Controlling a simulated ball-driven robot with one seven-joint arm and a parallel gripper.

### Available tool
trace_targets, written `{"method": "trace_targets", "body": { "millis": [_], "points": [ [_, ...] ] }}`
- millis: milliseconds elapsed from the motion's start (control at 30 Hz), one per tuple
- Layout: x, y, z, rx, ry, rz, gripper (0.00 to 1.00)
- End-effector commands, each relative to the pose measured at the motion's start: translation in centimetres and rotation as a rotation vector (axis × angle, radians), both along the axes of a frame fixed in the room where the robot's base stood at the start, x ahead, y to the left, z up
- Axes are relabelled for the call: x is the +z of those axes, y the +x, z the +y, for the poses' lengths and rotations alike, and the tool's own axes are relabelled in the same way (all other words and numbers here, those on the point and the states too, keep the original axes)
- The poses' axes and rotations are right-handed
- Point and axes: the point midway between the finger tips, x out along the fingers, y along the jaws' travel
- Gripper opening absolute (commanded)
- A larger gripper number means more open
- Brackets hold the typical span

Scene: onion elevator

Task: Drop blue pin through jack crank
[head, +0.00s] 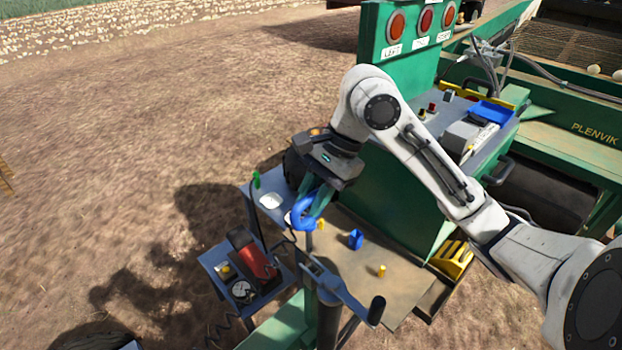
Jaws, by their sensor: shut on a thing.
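My gripper (315,199) is shut on the blue pin (301,212), whose blue ring-like head shows between and beside the fingers. A thin grey shank seems to hang below it, but it is small and partly lost against the jack. The jack crank (343,287) is a grey bar with a dark handle at its right end, on top of the dark jack post (327,325). The pin is above and a little left of the crank in the picture. I cannot tell whether the pin's tip touches the crank, and its hole is not clear.
A tan-topped bench (350,268) behind the crank carries another blue piece (355,239) and a yellow peg (381,270). A low blue-grey stand (222,272) with a red device and gauge is at the left. The green control cabinet (405,205) is at the right.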

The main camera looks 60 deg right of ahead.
Motion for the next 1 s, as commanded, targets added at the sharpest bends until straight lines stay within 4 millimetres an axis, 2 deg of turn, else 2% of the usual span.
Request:
{"method": "trace_targets", "body": {
  "millis": [100, 233, 733, 1000],
  "points": [
    [0.6, -1.0, -0.2, -0.049, -0.001, -0.001, 0.0],
    [0.4, -1.2, -0.2, -0.061, 0.0, 0.001, 0.0],
    [-3.4, -1.1, -0.2, -0.06, 0.0, 0.002, 0.0],
    [-3.9, -1.1, -0.2, -0.06, 0.0, 0.001, 0.0]
  ]
}}
